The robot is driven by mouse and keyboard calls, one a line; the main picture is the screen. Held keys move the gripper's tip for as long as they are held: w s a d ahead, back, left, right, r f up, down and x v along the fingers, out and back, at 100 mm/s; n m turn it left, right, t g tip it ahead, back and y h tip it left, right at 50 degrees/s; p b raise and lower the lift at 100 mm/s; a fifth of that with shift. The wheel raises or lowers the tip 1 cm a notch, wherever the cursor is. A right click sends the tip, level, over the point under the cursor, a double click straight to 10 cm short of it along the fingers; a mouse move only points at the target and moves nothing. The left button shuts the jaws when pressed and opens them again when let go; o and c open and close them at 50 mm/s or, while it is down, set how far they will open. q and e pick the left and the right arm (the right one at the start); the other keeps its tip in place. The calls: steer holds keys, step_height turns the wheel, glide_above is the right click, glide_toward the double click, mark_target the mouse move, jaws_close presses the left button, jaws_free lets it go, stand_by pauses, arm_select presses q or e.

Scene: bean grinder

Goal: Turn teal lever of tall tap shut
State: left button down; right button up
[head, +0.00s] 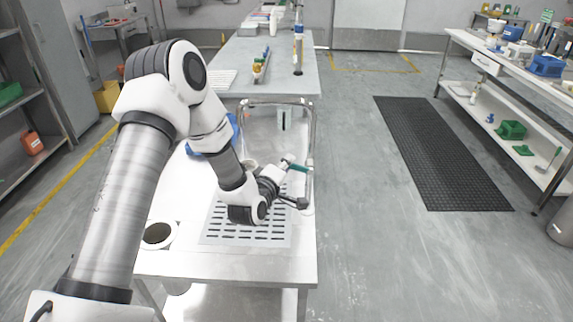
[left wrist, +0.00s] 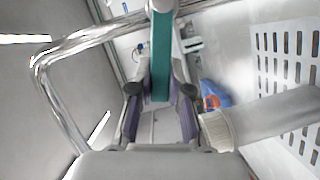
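The teal lever (head: 298,167) sits beside the chrome pipe of the tall tap (head: 311,135), over the right edge of the white bench. In the left wrist view the teal lever (left wrist: 160,60) runs down from the top middle, and its near end lies between my fingers. My left gripper (head: 284,177) is close beside the lever in the head view, partly hidden by its own wrist. In the left wrist view its two fingers with purple pads (left wrist: 160,108) stand apart, one on each side of the lever. I cannot tell whether a pad touches it. My right gripper is not in view.
The bent chrome pipe (left wrist: 62,62) passes close to my left gripper on the left of the wrist view. A slotted drain plate (head: 245,236) lies under my wrist.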

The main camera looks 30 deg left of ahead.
mark_target(311, 148)
arm_select(q)
steer(key=shift+r, duration=0.15)
steer(key=shift+w+d+r+m+g+p, duration=0.2)
steer(key=shift+r+m+g+p, duration=0.1)
steer(key=shift+r+m+p, duration=0.45)
steer(key=shift+w+d+r+m+g+y+p, duration=0.1)
steer(key=shift+d+r+m+g+y+p, duration=0.25)
steer(key=shift+m+p, duration=0.35)
steer(key=shift+w+d+r+m+g+y+p, duration=0.3)
steer(key=shift+r+m+g+p, duration=0.25)
steer(key=shift+m+p, duration=0.4)
steer(key=shift+w+d+r+m+g+y+p, duration=0.25)
steer(key=shift+d+m+p, duration=0.15)
steer(key=shift+m, duration=0.1)
steer(key=shift+w+d+r+m+g+y+p, duration=0.15)
steer(key=shift+d+m+g+y+p, duration=0.1)
steer(key=shift+m+p, duration=0.2)
steer(key=shift+w+d+r+m+g+y+p, duration=0.2)
steer(key=shift+d+m+y+p, duration=0.1)
steer(key=shift+d+m+p, duration=0.25)
steer(key=shift+w+d+r+m+g+y+p, duration=0.1)
steer(key=shift+w+d+m+g+y+p, duration=0.2)
steer(key=shift+m, duration=0.3)
steer(key=shift+w+d+f+m+y+p, duration=0.2)
steer(key=shift+d+m+y+p, duration=0.25)
steer(key=shift+m+p, duration=0.2)
